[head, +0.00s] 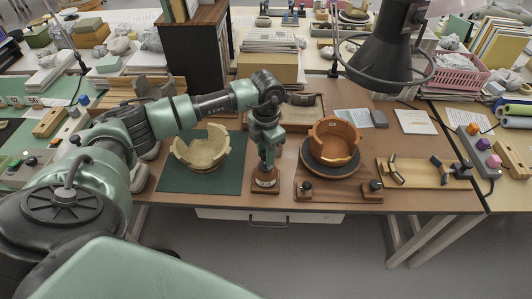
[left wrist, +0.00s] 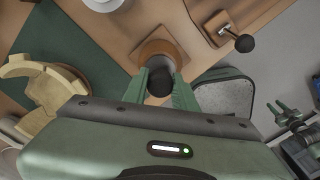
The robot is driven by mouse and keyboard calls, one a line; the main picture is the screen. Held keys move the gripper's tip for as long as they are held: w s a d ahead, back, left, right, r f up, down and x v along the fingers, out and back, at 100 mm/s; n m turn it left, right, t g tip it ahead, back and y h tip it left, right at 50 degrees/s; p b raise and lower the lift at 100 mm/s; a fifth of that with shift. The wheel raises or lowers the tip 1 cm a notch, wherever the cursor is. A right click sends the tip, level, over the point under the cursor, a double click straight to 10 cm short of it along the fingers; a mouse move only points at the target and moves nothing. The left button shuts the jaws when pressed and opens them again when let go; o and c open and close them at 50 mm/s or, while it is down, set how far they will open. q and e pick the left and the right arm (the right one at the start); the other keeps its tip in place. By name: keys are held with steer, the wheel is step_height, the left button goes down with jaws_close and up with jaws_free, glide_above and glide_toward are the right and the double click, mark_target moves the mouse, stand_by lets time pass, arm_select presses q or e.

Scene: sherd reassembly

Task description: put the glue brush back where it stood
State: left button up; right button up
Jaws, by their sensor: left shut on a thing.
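My left gripper (head: 266,163) points straight down over a small wooden stand (head: 265,187) at the table's front, between the green mat and the dark turntable. In the left wrist view, the gripper's green fingers (left wrist: 160,88) are closed around the dark, rounded end of the glue brush (left wrist: 159,82). A round brown holder (left wrist: 161,48) on the stand shows right beyond the brush end. The brush's lower part is hidden, so I cannot tell whether it is inside the holder.
A pale, broken bowl (head: 202,150) sits on the green mat (head: 168,183), left of the stand. An orange-brown broken pot (head: 335,140) sits on the dark turntable (head: 332,170) to the right. A wooden board with knobbed clamps (head: 338,193) lies in front of it. A black lamp (head: 390,50) hangs above.

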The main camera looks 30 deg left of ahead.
stand_by(0.3)
arm_select(q)
steer(key=shift+f, duration=0.25)
stand_by(0.4)
steer(key=o, duration=1.1)
steer(key=shift+r+b, duration=0.2)
steer(key=shift+b, duration=0.15)
step_height(320, 180, up, 8)
steer(key=shift+f+b, duration=0.25)
steer(key=shift+b, duration=0.5)
